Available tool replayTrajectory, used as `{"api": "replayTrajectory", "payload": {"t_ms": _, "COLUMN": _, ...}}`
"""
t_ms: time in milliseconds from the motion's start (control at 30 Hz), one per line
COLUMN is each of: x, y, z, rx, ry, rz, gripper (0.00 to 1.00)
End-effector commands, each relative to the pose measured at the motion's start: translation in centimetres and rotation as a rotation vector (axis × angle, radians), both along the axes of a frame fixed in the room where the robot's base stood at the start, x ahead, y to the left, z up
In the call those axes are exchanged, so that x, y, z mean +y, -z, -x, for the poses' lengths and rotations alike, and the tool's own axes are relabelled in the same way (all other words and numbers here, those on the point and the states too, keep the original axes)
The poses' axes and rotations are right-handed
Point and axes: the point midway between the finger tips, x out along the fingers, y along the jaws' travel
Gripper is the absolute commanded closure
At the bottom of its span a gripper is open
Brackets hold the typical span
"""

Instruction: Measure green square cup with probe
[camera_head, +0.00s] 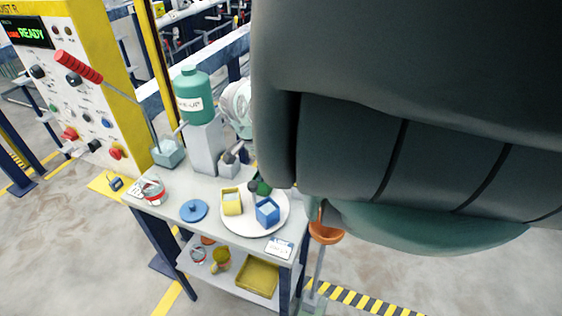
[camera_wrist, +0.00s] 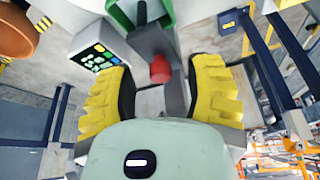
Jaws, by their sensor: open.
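A green item (camera_head: 264,188), apparently the green square cup, sits at the back of a round white tray, partly hidden by a dark object and the items around it. In the wrist view a green square rim (camera_wrist: 118,14) shows at the top, cut off by the frame, with a dark rod at it. My gripper (camera_wrist: 160,92) is open, its yellow fingers apart. A grey part with a red knob (camera_wrist: 160,68) shows between them, touching or apart I cannot tell. A small device with a lit screen (camera_wrist: 97,57) is beside the left finger. I cannot tell which item is the probe.
A yellow square cup (camera_head: 232,203) and a blue square cup (camera_head: 267,212) stand on the white tray (camera_head: 245,227). A blue lid (camera_head: 194,210) and a green bottle (camera_head: 194,92) are nearby on the bench. An orange bowl-shaped item (camera_head: 326,233) is right of the bench. My arm hides the right side.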

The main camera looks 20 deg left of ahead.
Motion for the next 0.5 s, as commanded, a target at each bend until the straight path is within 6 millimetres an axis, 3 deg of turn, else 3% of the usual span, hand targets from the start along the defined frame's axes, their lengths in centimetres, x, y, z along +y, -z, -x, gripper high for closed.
{"api": "replayTrajectory", "payload": {"t_ms": 467, "x": -0.04, "y": 0.72, "z": -0.32, "rx": -0.002, "ry": 0.000, "rz": -0.003, "gripper": 0.48}}
{"api": "replayTrajectory", "payload": {"t_ms": 500, "x": -0.04, "y": 0.72, "z": -0.32, "rx": -0.002, "ry": 0.000, "rz": -0.003, "gripper": 0.43}}
